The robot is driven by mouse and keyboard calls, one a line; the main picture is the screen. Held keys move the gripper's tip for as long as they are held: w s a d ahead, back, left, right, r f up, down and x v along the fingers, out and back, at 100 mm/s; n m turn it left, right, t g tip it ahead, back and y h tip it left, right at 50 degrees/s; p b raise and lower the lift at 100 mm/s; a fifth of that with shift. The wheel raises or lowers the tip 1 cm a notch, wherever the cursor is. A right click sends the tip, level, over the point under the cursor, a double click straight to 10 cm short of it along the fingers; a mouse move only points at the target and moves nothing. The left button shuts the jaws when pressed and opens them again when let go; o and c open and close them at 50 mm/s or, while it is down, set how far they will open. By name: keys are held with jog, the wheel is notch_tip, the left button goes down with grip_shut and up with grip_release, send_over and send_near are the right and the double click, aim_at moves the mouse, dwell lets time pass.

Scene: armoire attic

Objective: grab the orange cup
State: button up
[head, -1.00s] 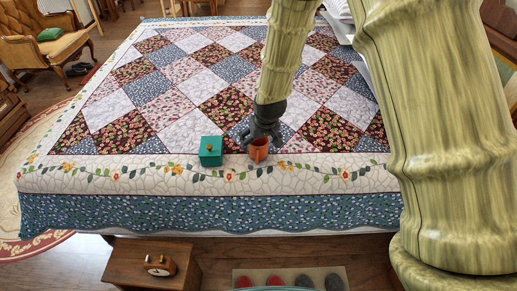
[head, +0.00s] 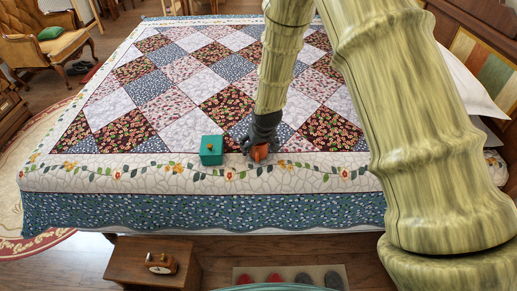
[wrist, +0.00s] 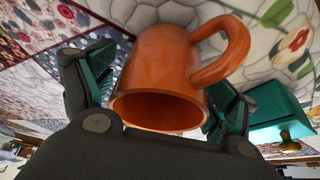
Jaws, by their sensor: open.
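The orange cup (head: 259,153) stands on the quilt near the bed's front edge, partly hidden by my gripper in the head view. In the wrist view the orange cup (wrist: 165,75) is large, with its open mouth toward the camera and its handle at the upper right. My gripper (head: 260,142) is at the cup. In the wrist view the dark fingers of my gripper (wrist: 155,95) are spread on either side of the cup, with the right finger close to its wall. I cannot tell whether either finger touches it.
A teal box (head: 211,150) with a gold knob sits just left of the cup; it also shows in the wrist view (wrist: 278,112). The patchwork quilt (head: 180,180) is otherwise clear around them. A wooden stand (head: 150,262) with a clock (head: 161,263) is in front of the bed.

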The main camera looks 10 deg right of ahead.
jog(key=c, duration=1.2)
jog(key=shift+c, duration=0.4)
jog(key=shift+r, duration=0.1)
